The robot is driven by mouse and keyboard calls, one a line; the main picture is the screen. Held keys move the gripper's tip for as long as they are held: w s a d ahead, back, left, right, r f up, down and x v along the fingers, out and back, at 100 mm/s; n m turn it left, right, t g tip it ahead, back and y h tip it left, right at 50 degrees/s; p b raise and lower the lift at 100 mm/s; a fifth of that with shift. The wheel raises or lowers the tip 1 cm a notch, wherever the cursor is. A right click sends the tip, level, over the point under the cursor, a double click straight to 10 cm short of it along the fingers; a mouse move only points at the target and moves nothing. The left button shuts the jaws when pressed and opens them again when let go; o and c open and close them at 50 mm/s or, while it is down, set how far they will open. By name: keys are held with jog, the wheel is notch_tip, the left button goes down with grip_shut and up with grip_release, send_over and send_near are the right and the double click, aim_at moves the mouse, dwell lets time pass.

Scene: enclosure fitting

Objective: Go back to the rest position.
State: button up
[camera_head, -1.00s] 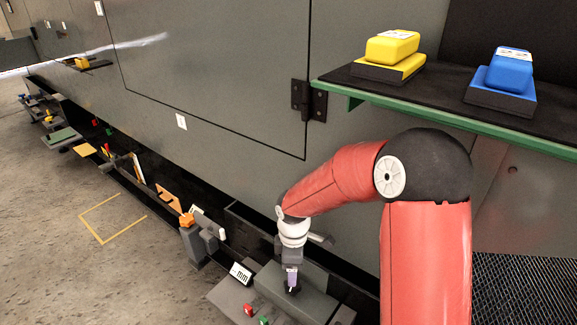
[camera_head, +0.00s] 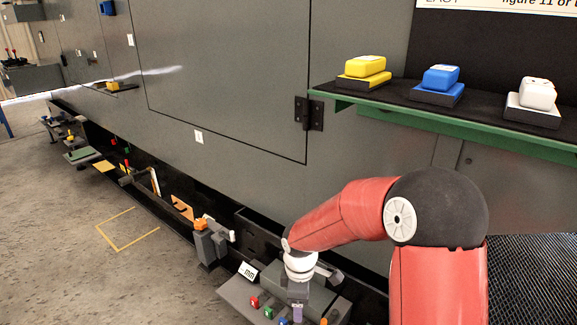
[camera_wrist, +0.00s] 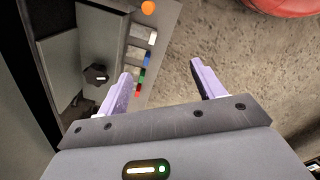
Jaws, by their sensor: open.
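My gripper (camera_head: 297,313) hangs low at the grey control box (camera_head: 318,290), at the bottom of the head view. In the wrist view my gripper (camera_wrist: 163,76) has its two pale purple fingers apart, with nothing between them. A black knob (camera_wrist: 96,74) on a grey panel lies to the left of the fingers. A strip with small white, blue, green and red pieces (camera_wrist: 142,78) runs beside the left finger; I cannot tell whether they touch.
A green-edged shelf (camera_head: 440,124) at right holds yellow (camera_head: 365,68), blue (camera_head: 441,78) and white (camera_head: 537,95) blocks on dark bases. A grey cabinet wall (camera_head: 230,90) stands behind my arm. Open floor (camera_head: 60,240) lies at left, with a yellow outline (camera_head: 128,238).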

jog(key=s+d+r+m+t, duration=0.2)
jog(key=s+d+r+m, duration=0.35)
jog(key=r, duration=0.45)
jog(key=s+d+r+m+t, duration=0.2)
jog(key=s+d+r+m, duration=0.35)
jog(key=r, duration=0.35)
jog(key=s+r+m, duration=0.1)
jog(key=s+m, duration=0.1)
jog(key=s, duration=0.2)
jog(key=s+d+r+m+t+p, duration=0.1)
jog(key=s+r+m, duration=0.1)
jog(key=s, duration=0.3)
jog(key=shift+d+r+m, duration=0.25)
jog(key=shift+r+m, duration=0.05)
jog(key=shift+m, duration=0.5)
jog(key=shift+c, duration=0.5)
